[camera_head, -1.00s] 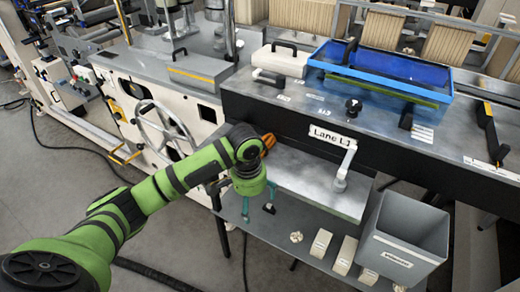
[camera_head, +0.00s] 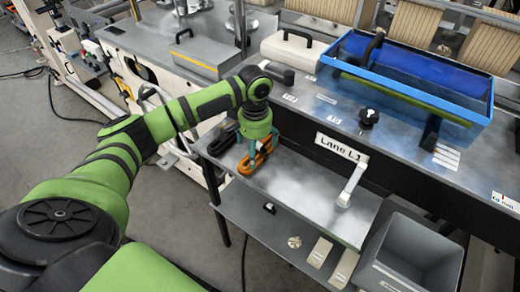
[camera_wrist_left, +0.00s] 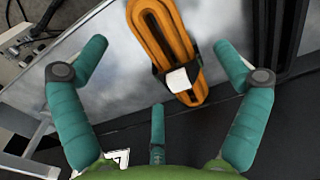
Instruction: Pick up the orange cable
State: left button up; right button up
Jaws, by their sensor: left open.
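The orange cable (camera_head: 250,164) is a coiled bundle on the left part of the metal shelf under the Lane L1 sign. My left gripper (camera_head: 257,160) is at the cable, its teal fingers partly covering it. In the left wrist view, the orange cable (camera_wrist_left: 165,40) is an elongated loop with a dark band and a white tag around one end. There my left gripper (camera_wrist_left: 160,70) has its fingers spread wide, with the cable between and beyond the fingertips. I cannot tell if any finger touches it. My right gripper is not in view.
A black coiled cable (camera_head: 222,138) lies left of the orange one. A grey bin (camera_head: 412,255) is at lower right. A blue tray (camera_head: 348,76) sits on the bench above.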

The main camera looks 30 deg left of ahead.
pick_arm(q)
jog(key=f, duration=0.2)
jog(key=shift+s+f+p, duration=0.3)
jog(key=shift+w+f, duration=0.2)
jog(key=shift+f, duration=0.45)
jog(key=c, duration=1.1)
jog(key=shift+s, duration=0.1)
jog(key=shift+c, duration=0.6)
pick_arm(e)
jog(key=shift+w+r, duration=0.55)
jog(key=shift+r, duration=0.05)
pick_arm(q)
jog(key=shift+r, duration=0.1)
